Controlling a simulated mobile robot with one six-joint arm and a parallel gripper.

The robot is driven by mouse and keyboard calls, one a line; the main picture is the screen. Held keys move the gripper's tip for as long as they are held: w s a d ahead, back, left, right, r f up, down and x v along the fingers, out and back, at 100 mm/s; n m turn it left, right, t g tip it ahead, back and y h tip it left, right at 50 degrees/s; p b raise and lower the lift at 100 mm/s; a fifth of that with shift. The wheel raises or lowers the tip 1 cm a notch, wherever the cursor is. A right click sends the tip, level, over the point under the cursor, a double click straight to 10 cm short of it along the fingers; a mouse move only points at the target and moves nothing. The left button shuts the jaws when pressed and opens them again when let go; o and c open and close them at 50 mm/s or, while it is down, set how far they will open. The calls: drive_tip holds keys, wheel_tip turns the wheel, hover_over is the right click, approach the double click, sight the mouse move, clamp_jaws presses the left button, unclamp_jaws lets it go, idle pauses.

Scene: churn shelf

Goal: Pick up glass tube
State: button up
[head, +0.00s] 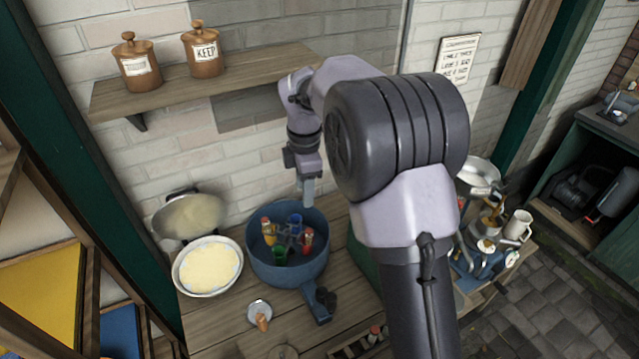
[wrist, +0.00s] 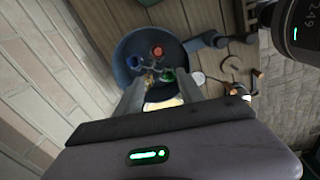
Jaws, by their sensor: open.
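Several small coloured tube-like pieces stand in a round blue pan (head: 262,262) on the wooden counter. A blue one (head: 295,222), a red one (head: 307,240), a yellow one (head: 268,230) and a green one (head: 280,254) show; I cannot tell which are glass. My gripper (head: 308,190) is open, above the pan's back edge. In the wrist view, my gripper (wrist: 160,92) points toward the pan (wrist: 122,50). The green piece (wrist: 168,75) and yellow piece (wrist: 148,78) show near the fingertips, with nothing held. The red piece (wrist: 157,50) and blue piece (wrist: 134,62) lie beyond.
A white bowl (head: 185,284) with pale yellow contents stands left of the pan. A small round object with a wooden handle (head: 261,312) lies in front. A wall shelf (head: 240,80) with two brown jars (head: 136,65) is above. My arm hides the counter to the right.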

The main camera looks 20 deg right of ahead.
drive_tip(key=b, duration=0.4)
hover_over(308, 231)
drive_tip(key=shift+n, duration=0.4)
wheel_tip(308, 231, down, 12)
drive_tip(key=shift+s+f, duration=0.15)
drive_tip(key=shift+f, duration=0.1)
wheel_tip(308, 231, down, 6)
drive_tip(key=shift+f+b, duration=0.1)
drive_tip(key=shift+b, duration=0.55)
drive_tip(key=shift+c, duration=0.7)
clamp_jaws()
